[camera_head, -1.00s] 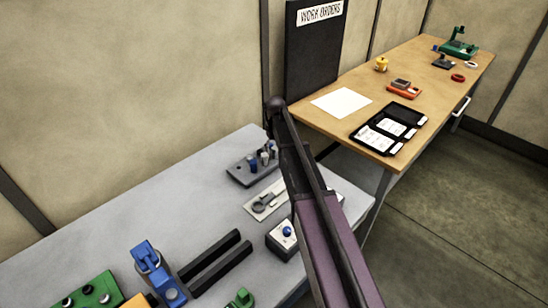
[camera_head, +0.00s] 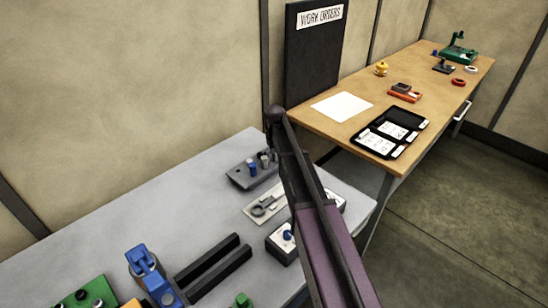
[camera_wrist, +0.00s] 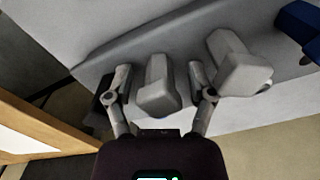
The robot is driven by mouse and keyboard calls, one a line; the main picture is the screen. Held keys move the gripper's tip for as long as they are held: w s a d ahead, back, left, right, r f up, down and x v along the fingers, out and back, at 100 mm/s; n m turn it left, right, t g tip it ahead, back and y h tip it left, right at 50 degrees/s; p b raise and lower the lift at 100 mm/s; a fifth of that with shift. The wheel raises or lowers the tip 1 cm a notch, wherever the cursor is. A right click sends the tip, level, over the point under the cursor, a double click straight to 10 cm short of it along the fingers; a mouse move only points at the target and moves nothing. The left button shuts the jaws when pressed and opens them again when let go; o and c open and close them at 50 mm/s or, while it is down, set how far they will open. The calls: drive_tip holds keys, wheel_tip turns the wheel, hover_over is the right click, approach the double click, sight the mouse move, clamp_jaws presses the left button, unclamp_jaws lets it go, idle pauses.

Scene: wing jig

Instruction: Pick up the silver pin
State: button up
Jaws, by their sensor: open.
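In the wrist view my gripper (camera_wrist: 161,95) is open, with one finger on each side of a light grey, silver-looking pin (camera_wrist: 157,87). A clear gap shows between the pin and each finger. The pin stands in the dark grey block (camera_head: 240,179), seen in the head view on the grey table. A second light grey pin (camera_wrist: 238,63) stands just right of the right finger. In the head view my arm covers the gripper and the block's right end, so I cannot tell which pin there is the one between my fingers.
A blue pin (camera_head: 252,168) stands in the same block and shows at upper right in the wrist view (camera_wrist: 299,24). A dark piece (camera_wrist: 104,88) sits behind the left finger. A flat plate (camera_head: 262,205) and a box with a blue knob (camera_head: 285,243) lie nearer.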

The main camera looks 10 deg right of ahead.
clamp_jaws()
wheel_tip(320, 180, up, 10)
drive_tip(key=p, duration=1)
idle(0.8)
